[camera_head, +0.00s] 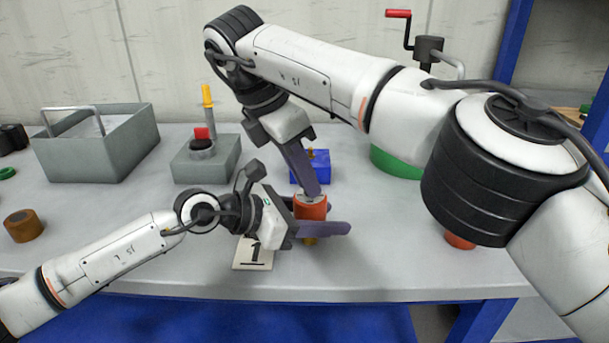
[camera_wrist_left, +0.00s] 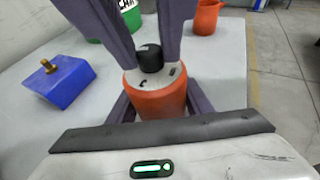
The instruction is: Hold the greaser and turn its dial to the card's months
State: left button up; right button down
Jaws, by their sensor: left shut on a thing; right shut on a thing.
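The greaser is an orange cylinder (camera_head: 311,209) with a pale marked top, standing upright near the table's front. My left gripper (camera_head: 318,216) is shut around its body from the left. In the left wrist view the orange body (camera_wrist_left: 161,102) sits between the left fingers. A black dial knob (camera_wrist_left: 150,58) rises from its top. My right gripper (camera_head: 312,190) reaches down from above, its fingers shut on the knob. The marks on the top are too small to read. The white card (camera_head: 254,253) shows a large 1; its upper part is hidden behind my left gripper.
A blue block with a brass fitting (camera_wrist_left: 62,80) stands close behind the greaser. A green round base (camera_head: 395,162) and another orange object (camera_head: 459,241) are right.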

jog(key=c, duration=1.7)
grip_release()
jog(key=shift+o, duration=0.2)
jog(key=n, duration=0.1)
jog(key=n+t+y, duration=0.1)
jog(key=n, duration=0.3)
jog(key=shift+s+d+y, duration=0.2)
jog(key=shift+d+y, duration=0.05)
jog(key=shift+y, duration=0.05)
jog(key=n, duration=0.1)
jog(key=n+y, duration=0.1)
jog(key=n, duration=0.1)
jog(key=n+t, duration=0.1)
jog(key=shift+d+n+y, duration=0.25)
jog(key=shift+n+y, duration=0.05)
jog(key=n+y, duration=0.1)
jog(key=n, duration=0.3)
jog(key=shift+d, duration=0.15)
jog(key=n+y, duration=0.1)
jog(key=n, duration=0.1)
jog(key=n+y, duration=0.1)
jog(key=n, duration=0.1)
jog(key=shift+d+n+g, duration=0.2)
jog(key=shift+n+g, duration=0.1)
jog(key=shift+n, duration=0.1)
jog(key=v, duration=1.2)
